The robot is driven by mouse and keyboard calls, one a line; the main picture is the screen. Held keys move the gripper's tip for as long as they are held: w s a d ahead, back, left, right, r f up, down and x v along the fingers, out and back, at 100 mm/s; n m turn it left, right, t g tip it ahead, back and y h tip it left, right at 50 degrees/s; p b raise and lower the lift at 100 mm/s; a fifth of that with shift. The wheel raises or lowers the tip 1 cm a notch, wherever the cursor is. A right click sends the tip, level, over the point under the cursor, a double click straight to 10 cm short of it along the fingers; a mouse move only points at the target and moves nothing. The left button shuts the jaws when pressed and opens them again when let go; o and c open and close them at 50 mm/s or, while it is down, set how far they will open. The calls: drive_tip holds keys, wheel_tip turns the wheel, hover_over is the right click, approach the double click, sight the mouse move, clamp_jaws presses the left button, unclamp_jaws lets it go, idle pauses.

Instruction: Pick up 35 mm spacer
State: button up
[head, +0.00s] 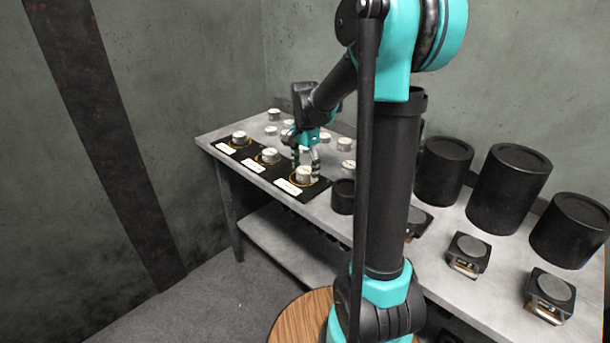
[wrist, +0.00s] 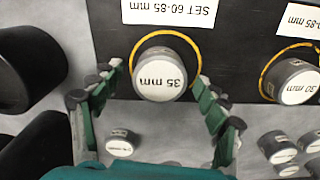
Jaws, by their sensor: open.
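The 35 mm spacer (wrist: 161,75) is a short grey cylinder with a white top labelled "35 mm". It stands inside a yellow ring on the black mat (wrist: 215,55). In the head view the spacer (head: 304,174) is on the nearest marked spot of the mat. My gripper (wrist: 160,97) is open, with its green-padded fingers on either side of the spacer. The fingers look apart from it, though the right one is close to its edge. In the head view my gripper (head: 305,163) is just over the spacer.
A 30 mm spacer (wrist: 295,82) stands in another ring to the right in the wrist view. Several smaller spacers (wrist: 122,142) stand on the grey bench. Large black cylinders (head: 510,190) and small black blocks (head: 467,254) occupy the bench's right part.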

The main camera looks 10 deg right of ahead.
drive_tip(key=shift+f, duration=0.3)
drive_tip(key=shift+c, duration=0.5)
clamp_jaws()
